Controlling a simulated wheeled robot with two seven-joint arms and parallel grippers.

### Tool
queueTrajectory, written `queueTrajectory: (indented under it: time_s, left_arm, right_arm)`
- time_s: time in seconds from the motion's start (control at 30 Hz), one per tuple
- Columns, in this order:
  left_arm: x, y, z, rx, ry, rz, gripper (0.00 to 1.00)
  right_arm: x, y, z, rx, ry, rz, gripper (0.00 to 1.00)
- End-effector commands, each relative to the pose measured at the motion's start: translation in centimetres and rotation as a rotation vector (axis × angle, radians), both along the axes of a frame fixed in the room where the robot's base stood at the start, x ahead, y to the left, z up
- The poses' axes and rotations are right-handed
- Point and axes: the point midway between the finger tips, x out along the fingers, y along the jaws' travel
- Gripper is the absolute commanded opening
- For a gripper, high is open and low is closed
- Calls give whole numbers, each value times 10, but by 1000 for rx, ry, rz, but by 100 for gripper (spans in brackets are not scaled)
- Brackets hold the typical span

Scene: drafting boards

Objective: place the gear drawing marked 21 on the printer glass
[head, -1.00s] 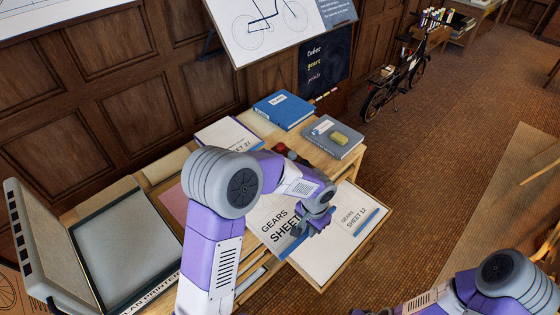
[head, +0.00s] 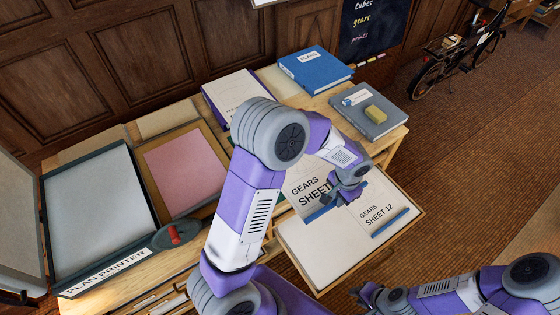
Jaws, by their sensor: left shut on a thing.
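My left gripper (head: 350,196) is shut on a white gear drawing (head: 305,190) reading "GEARS SHEET". The gripper covers its number, so I cannot read it. The drawing is over the open drawer, beside another gear drawing marked 12 (head: 378,212); I cannot tell how far it is raised. The plan printer's pale glass (head: 97,215) lies bare at the left, with its lid (head: 18,215) raised. My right gripper (head: 370,298) is low at the bottom edge, away from the drawings; its jaws are unclear.
A pink sheet (head: 182,170) in a wooden tray lies between the glass and my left arm. A red knob (head: 175,234) stands at the printer's front right corner.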

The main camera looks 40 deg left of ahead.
Motion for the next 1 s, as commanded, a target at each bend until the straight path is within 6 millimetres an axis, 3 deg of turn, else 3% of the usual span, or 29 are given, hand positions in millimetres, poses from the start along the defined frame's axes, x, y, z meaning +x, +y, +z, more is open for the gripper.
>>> queueTrajectory:
  time_s: [0.03, 0.1, 0.33, 0.57, 1.0]
  left_arm:
    - [0, 0, -28, 0, 0, 0, 0]
    - [0, 0, -47, 0, 0, 0, 0]
    - [0, 0, -91, 0, 0, 0, 0]
    - [4, 10, -100, -1, -2, 5, 0]
    - [47, 116, -100, -1, -3, 9, 0]
  right_arm:
    - [0, 0, -25, 0, 0, 0, 32]
    - [0, 0, -41, 0, 0, 0, 32]
    - [0, 0, -77, 0, 0, 0, 32]
    - [0, 0, -84, 0, 0, 0, 32]
    - [0, 0, -87, 0, -1, 0, 32]
